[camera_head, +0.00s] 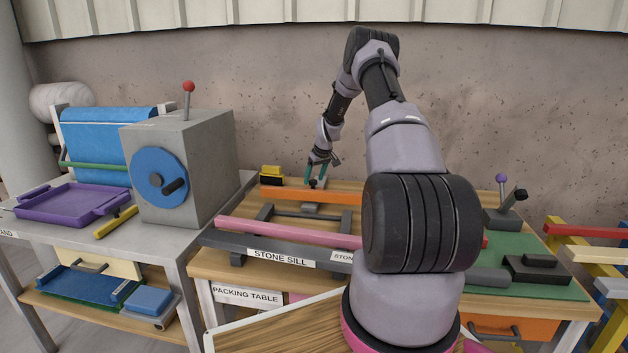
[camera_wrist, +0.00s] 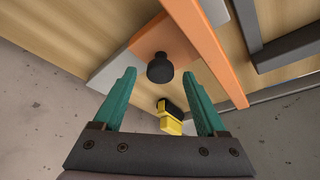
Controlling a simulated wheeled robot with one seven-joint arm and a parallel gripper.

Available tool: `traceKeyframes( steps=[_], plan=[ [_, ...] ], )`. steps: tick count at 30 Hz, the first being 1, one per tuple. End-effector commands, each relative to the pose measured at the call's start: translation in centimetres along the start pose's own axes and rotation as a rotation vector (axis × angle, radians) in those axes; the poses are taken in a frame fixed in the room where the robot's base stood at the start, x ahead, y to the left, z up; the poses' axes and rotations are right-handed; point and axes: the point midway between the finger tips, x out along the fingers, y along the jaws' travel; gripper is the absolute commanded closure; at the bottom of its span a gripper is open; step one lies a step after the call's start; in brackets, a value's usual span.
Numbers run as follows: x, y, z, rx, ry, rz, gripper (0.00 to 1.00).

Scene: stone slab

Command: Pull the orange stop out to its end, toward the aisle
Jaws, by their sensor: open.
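The orange stop shows as a long orange bar (camera_head: 312,195) lying across the packing table. In the wrist view the orange bar (camera_wrist: 212,52) runs down the right side. Beside it is an orange plate (camera_wrist: 165,38) with a round black knob (camera_wrist: 160,69), on a grey block. My gripper (camera_head: 317,175) hangs over the far side of the table, behind the bar. In the wrist view its two teal fingers (camera_wrist: 159,77) are apart, with the knob framed between their tips. I cannot tell whether the knob is within the fingers' depth. Nothing is held.
A pink bar (camera_head: 285,232) and a dark sill labelled "STONE SILL" (camera_head: 280,257) lie nearer the front. A yellow and black object (camera_head: 271,175) stands left of my gripper; it also shows in the wrist view (camera_wrist: 170,115). A grey machine (camera_head: 205,150) stands left. The wall is close behind.

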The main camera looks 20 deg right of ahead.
Motion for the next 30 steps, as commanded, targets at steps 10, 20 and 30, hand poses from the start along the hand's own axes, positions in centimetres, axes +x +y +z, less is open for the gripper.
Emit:
traceKeyframes(
  steps=[10,20,30],
  plan=[
    [0.96,0.02,-0.02,0.000,0.001,0.001,0.26],
    [0.93,0.02,-0.01,0.000,0.000,0.001,1.00],
    [0.92,0.03,0.00,0.000,0.000,0.001,1.00]
  ],
)
